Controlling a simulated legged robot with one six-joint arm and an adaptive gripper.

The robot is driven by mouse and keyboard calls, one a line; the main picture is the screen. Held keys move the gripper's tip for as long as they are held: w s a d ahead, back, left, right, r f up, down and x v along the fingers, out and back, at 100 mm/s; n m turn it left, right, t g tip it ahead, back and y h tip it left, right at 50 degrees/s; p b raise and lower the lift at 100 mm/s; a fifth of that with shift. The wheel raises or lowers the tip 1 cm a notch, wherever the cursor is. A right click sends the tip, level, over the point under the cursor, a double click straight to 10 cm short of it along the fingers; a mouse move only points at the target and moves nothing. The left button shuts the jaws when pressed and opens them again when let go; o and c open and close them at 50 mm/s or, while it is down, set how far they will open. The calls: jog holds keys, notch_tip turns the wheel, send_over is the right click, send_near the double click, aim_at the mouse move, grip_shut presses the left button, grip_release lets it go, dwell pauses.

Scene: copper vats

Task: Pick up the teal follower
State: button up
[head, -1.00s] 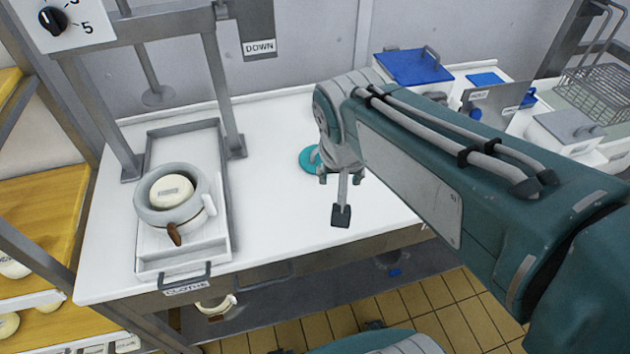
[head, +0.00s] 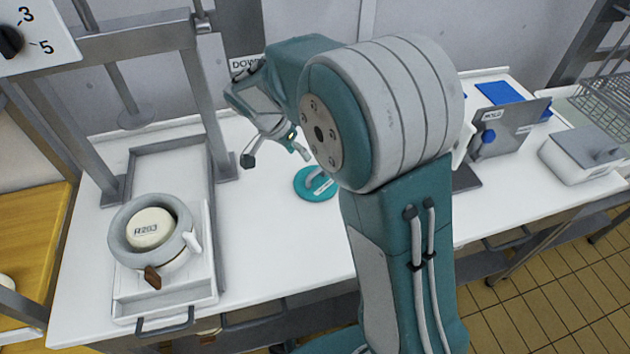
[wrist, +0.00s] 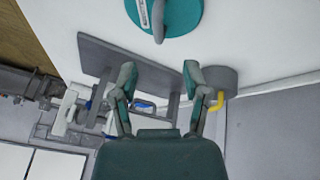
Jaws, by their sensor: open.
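The teal follower (head: 309,195) is a flat round disc with a grey loop handle on top. It lies on the white worktop, partly behind my arm in the head view. In the wrist view the follower (wrist: 184,18) is cut off by the top edge, with its handle and a white label showing. My gripper (head: 277,158) is open and empty. It hangs above the worktop, up and left of the follower in the head view. In the wrist view the gripper's fingers (wrist: 159,74) are spread apart and the disc lies beyond them, not between them.
At the right are an upright grey plate (head: 505,135) and a lidded box (head: 585,150). A grey cylinder with a yellow hook (wrist: 217,100) shows in the wrist view.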

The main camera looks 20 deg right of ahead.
jog(key=x, duration=1)
jog(key=shift+w+d, duration=0.15)
jog(key=shift+d, duration=0.25)
grip_shut()
